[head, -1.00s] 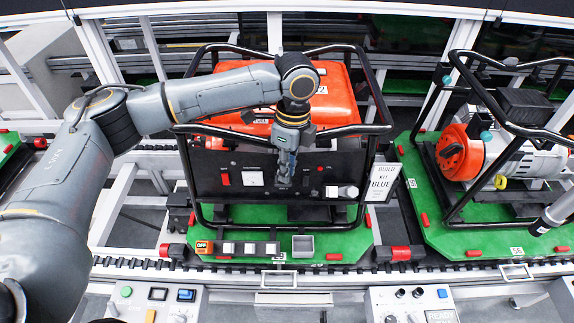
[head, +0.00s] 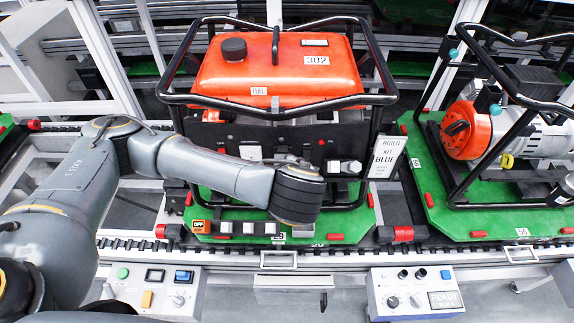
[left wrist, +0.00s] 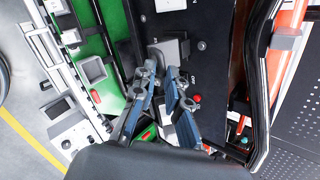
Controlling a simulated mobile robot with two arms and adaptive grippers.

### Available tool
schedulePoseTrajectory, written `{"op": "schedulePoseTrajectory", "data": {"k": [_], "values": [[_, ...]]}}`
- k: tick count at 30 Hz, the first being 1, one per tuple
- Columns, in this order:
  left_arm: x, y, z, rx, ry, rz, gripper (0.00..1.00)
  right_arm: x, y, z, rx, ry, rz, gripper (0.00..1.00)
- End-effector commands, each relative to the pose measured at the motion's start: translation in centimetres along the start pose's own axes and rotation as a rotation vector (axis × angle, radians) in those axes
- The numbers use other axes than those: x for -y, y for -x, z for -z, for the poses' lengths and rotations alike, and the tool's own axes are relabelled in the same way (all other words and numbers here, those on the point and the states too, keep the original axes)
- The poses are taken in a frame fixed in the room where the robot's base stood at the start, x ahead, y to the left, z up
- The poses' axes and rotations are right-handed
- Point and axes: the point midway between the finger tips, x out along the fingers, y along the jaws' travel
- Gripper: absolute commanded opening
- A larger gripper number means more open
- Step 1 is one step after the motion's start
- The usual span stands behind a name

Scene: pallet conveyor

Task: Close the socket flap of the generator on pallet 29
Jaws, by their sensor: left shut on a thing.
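The generator (head: 280,75) has an orange tank, a black frame and a dark front panel. It stands on the green pallet (head: 335,228), labelled 29. At the panel's right are a grey socket part (head: 334,166) and a white one beside it. My left gripper is hidden behind my wrist in the head view. In the left wrist view, my left gripper (left wrist: 162,68) has its fingertips close together at the grey socket flap (left wrist: 172,47) and is shut on it. The exact contact and the flap's angle are hard to see. My right gripper is not in view.
A "BUILD KIT BLUE" sign (head: 385,157) stands close to the panel's right. Control boxes (head: 415,292) stand in front of the conveyor. Another generator (head: 495,135) is on the right.

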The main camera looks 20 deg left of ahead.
Motion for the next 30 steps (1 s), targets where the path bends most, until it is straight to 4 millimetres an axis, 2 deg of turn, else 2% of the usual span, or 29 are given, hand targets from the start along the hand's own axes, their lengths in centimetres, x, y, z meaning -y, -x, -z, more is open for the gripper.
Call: {"op": "schedulePoseTrajectory", "data": {"k": [1, 12, 17, 23, 30], "values": [[-0.7, -0.2, 0.4, 0.015, -0.004, 0.035, 0.0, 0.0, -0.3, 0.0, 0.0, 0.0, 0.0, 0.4], [-2.1, -1.3, 1.0, 0.158, 0.017, 0.31, 0.0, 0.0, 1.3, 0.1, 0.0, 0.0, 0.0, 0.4], [-2.8, -2.2, 1.4, 0.218, 0.025, 0.432, 0.0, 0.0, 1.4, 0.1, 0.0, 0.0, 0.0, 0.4], [-3.8, -3.7, 1.9, 0.302, 0.039, 0.602, 0.0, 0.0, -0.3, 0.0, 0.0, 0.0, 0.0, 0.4], [-4.3, -5.3, 2.3, 0.397, 0.056, 0.794, 0.0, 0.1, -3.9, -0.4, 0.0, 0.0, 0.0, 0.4]]}}
